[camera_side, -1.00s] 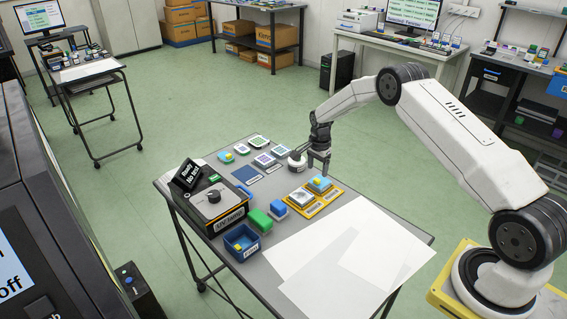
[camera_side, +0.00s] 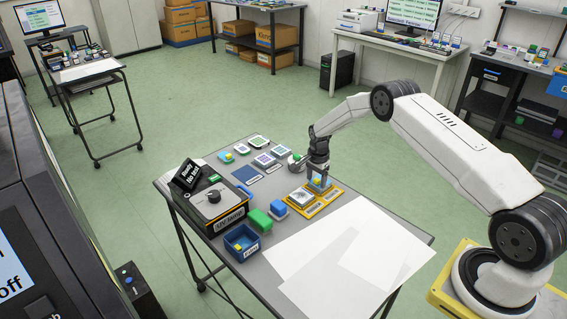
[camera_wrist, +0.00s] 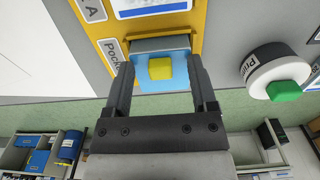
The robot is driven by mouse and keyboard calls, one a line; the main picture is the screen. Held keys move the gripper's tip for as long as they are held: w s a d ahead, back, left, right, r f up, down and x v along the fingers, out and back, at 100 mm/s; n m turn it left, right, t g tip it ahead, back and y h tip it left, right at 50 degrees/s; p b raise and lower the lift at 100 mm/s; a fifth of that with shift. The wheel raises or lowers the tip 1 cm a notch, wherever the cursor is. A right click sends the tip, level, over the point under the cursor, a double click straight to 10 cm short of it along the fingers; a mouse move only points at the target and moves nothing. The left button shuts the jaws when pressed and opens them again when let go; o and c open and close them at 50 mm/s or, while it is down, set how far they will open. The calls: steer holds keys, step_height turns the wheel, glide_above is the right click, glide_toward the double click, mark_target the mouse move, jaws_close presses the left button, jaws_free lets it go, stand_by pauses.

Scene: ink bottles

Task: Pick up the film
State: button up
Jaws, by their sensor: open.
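No label in view reads "film", so I cannot tell for sure which thing it is. A blue square piece with a yellow knob (camera_wrist: 160,68) sits on the yellow tray (camera_wrist: 202,18), whose label partly reads "Pock". My gripper (camera_wrist: 161,80) is open, with one finger on each side of the yellow knob and a gap to it on both sides. In the side view my gripper (camera_side: 318,178) is low over this blue piece and partly hides it. I cannot tell whether the fingertips touch the blue piece.
A white round part with a green knob (camera_wrist: 283,85) stands close to the right of my gripper in the wrist view. Large pale sheets (camera_side: 335,245) lie on the front of the table. A black and orange box (camera_side: 210,205), a green block (camera_side: 260,220) and a blue bin (camera_side: 241,242) stand left.

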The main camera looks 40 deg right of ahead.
mark_target(317, 180)
steer(key=c, duration=0.9)
steer(key=shift+r, duration=0.1)
steer(key=shift+r, duration=0.35)
step_height(317, 180, up, 2)
steer(key=shift+s+r, duration=0.1)
steer(key=shift+r, duration=0.15)
steer(key=shift+s+a+r, duration=0.65)
steer(key=shift+s+r, duration=0.95)
steer(key=shift+s, duration=0.6)
steer(key=shift+s+a+r, duration=0.7)
steer(key=shift+s+r, duration=0.9)
steer(key=shift+s, duration=0.6)
steer(key=shift+s+a+r, duration=0.65)
steer(key=shift+s+r, duration=0.95)
steer(key=shift+s, duration=0.6)
